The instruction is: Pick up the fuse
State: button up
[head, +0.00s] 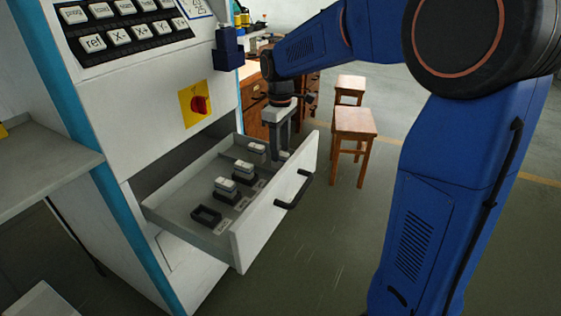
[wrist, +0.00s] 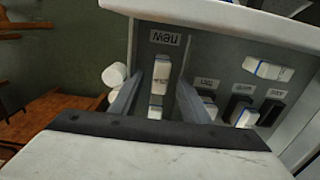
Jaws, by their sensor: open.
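My gripper (head: 279,150) points down into the far end of the open drawer, close to its front panel. In the wrist view my gripper (wrist: 159,77) is open, with one finger on each side of a white fuse (wrist: 160,70) by a label reading "NEW". Another white piece (wrist: 155,110) shows nearer the palm, partly hidden. I cannot tell whether the fingers touch the fuse. In the head view, white fuses (head: 226,184) sit in dark holders, and another white fuse (head: 257,147) lies near the back wall.
The drawer (head: 170,212) juts from a white machine cabinet, its black handle (head: 294,190) on the front. An empty dark holder (head: 206,215) sits near the drawer's near end. A red switch (head: 200,105) is above. Wooden stools (head: 354,124) stand behind; the floor right of the drawer is clear.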

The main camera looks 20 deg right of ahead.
aim_at(281, 152)
jog(key=shift+s+f, duration=0.1)
jog(key=shift+f, duration=2.25)
jog(key=shift+c, duration=0.3)
grip_shut()
jog(key=shift+r, duration=0.1)
